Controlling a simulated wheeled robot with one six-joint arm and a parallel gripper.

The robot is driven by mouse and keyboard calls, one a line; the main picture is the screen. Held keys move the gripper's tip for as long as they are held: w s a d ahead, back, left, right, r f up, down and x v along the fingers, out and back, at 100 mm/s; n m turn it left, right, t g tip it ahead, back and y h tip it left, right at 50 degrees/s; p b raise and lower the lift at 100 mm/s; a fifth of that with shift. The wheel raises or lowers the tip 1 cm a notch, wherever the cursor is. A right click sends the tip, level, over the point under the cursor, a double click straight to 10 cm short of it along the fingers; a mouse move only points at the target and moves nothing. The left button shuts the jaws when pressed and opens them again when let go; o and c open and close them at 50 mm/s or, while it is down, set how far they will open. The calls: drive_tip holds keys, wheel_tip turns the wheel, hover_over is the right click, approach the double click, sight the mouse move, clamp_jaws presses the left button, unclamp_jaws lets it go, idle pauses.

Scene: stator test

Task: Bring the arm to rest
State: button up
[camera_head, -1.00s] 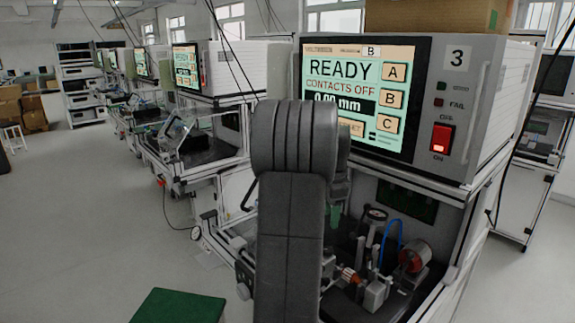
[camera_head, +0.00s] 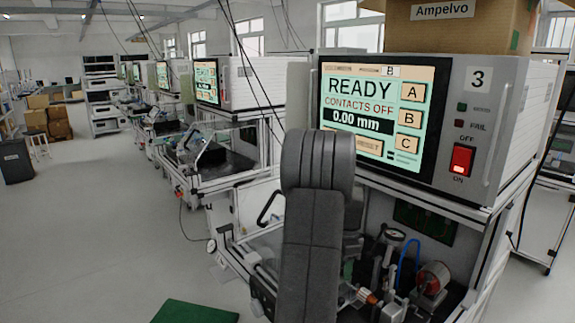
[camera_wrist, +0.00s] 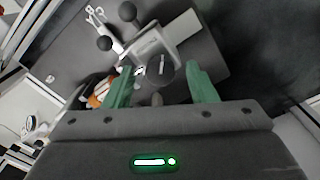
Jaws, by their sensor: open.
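My arm (camera_head: 314,230) stands raised in front of test station 3 and covers part of it in the head view. It hides most of my gripper there. In the wrist view my gripper (camera_wrist: 163,88) has its two green fingers spread apart, with nothing held between them. Beyond the fingers lie a grey fixture (camera_wrist: 155,45) with dark round knobs and, partly behind the left finger, an orange and white part (camera_wrist: 102,90). I cannot tell the exact distance from the fingers to these.
The station's screen (camera_head: 373,115) reads READY, CONTACTS OFF, 0.00 mm. A lit red switch (camera_head: 461,160) sits right of it. A copper-coloured round part (camera_head: 433,278) is in the bay below. A cardboard box (camera_head: 455,25) is on top. A green mat (camera_head: 195,312) lies on the open floor at left.

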drive_tip(key=shift+r, duration=0.1)
wheel_tip(320, 180, up, 13)
drive_tip(key=b, duration=0.1)
wheel_tip(320, 180, down, 13)
drive_tip(key=shift+f+p, duration=0.2)
drive_tip(key=shift+p, duration=0.35)
drive_tip(key=shift+n, duration=0.4)
drive_tip(key=n, duration=0.3)
drive_tip(key=shift+r, duration=0.1)
drive_tip(key=n, duration=0.4)
drive_tip(key=shift+n, duration=0.3)
drive_tip(key=n, duration=0.4)
drive_tip(key=shift+n, duration=0.4)
drive_tip(key=n, duration=0.4)
drive_tip(key=shift+r, duration=0.8)
